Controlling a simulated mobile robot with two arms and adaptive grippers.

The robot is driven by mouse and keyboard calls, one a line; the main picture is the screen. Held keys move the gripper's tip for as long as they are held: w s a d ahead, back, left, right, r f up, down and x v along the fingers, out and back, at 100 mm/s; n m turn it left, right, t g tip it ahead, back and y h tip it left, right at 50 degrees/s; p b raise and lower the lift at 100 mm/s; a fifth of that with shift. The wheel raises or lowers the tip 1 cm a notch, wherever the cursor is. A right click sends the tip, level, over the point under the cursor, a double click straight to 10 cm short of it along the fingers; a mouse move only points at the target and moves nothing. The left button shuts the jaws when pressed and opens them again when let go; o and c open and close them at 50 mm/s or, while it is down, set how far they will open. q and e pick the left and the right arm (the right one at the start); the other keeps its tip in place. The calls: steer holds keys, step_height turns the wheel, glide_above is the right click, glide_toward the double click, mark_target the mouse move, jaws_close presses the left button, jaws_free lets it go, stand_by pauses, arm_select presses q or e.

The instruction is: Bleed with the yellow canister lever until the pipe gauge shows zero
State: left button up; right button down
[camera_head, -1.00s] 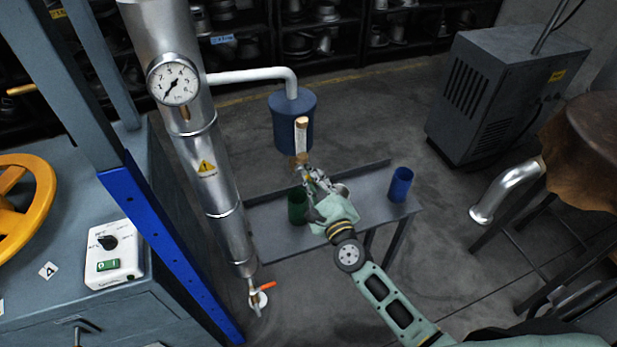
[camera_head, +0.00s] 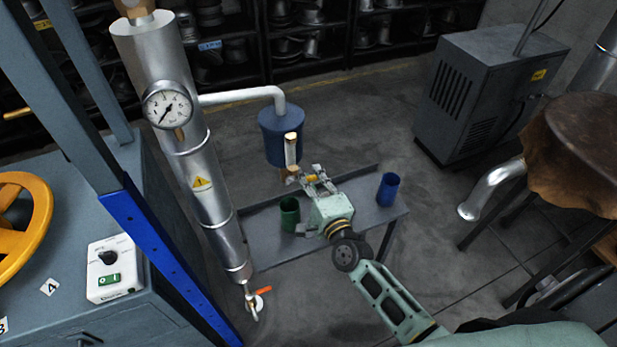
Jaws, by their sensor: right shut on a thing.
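The blue canister (camera_head: 271,140) stands behind a low grey bench and joins the silver pipe (camera_head: 190,150) through a white bent tube. A pale wrapped lever with tan ends (camera_head: 291,150) shows in front of the canister. My right gripper (camera_head: 305,178) is at the lever's lower end, shut, with a small yellow piece between its fingers; the exact contact is too small to see. The round pipe gauge (camera_head: 168,106) has a needle pointing to the lower left; the figure under it is not readable. My left gripper is not in view.
The grey bench (camera_head: 262,250) carries a green cup (camera_head: 289,214) and a blue cup (camera_head: 388,190). A valve with an orange handle (camera_head: 257,298) is at the pipe's foot. A yellow handwheel (camera_head: 30,215) and blue post (camera_head: 170,265) are left. A grey machine (camera_head: 480,90) stands right.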

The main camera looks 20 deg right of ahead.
steer(key=shift+n, duration=0.3)
steer(key=c, duration=1.7)
jaws_free()
steer(key=s, duration=1.2)
steer(key=shift+d, duration=0.2)
steer(key=shift+c, duration=0.7)
